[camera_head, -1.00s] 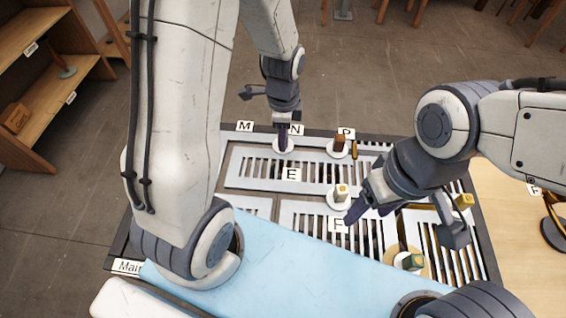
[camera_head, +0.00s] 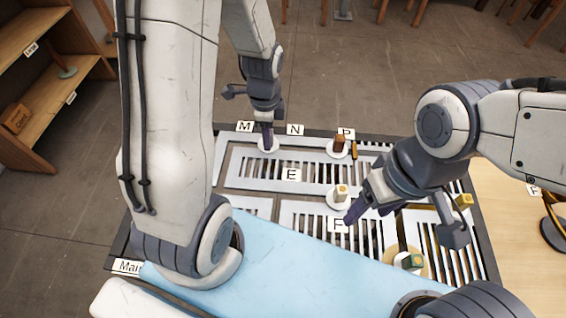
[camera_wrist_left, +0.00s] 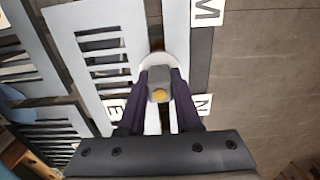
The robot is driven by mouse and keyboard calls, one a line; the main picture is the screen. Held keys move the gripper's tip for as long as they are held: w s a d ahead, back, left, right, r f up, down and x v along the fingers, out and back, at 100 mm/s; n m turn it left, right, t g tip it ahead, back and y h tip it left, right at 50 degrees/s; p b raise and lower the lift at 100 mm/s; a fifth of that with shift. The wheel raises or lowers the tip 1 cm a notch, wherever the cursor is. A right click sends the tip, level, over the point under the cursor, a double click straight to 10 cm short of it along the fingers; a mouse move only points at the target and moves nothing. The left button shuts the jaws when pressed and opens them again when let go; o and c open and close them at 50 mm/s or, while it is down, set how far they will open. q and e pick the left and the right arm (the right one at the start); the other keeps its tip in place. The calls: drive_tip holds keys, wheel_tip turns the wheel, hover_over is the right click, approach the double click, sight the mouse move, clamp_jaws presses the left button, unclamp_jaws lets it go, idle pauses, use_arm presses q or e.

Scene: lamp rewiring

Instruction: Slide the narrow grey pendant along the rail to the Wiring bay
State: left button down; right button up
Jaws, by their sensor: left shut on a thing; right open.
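The narrow grey pendant (camera_wrist_left: 158,78) has a yellow dot on its top and a round white base (camera_head: 265,148). My left gripper (camera_wrist_left: 158,95) is shut on it, one finger on each side. In the head view the left gripper (camera_head: 267,140) stands at the back of the slotted panel (camera_head: 250,172), close to the M label (camera_head: 245,126); its fingers hide most of the pendant. My right gripper (camera_head: 403,226) is open over the panel's right part, near a cream pendant with a yellow top (camera_head: 341,194). I see no label reading Wiring bay.
A brown pendant (camera_head: 340,145) stands by the P label (camera_head: 346,133). A green-topped piece (camera_head: 409,262) sits at the front right. The N label (camera_head: 295,129) and E label (camera_head: 291,174) mark the panel. A blue sheet (camera_head: 290,262) covers the front. Shelves (camera_head: 35,90) stand at left.

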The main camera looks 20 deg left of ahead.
use_arm(q)
drive_tip(key=shift+s+a+p, duration=0.1)
drive_tip(key=shift+s+a, duration=0.4)
drive_tip(key=shift+a, duration=1.15)
drive_tip(key=shift+s+a+p, duration=0.1)
drive_tip(key=shift+s+a, duration=0.35)
drive_tip(key=shift+a, duration=1.15)
drive_tip(key=shift+s+a+p, duration=0.1)
drive_tip(key=shift+s+a, duration=0.4)
drive_tip(key=shift+a, duration=1.15)
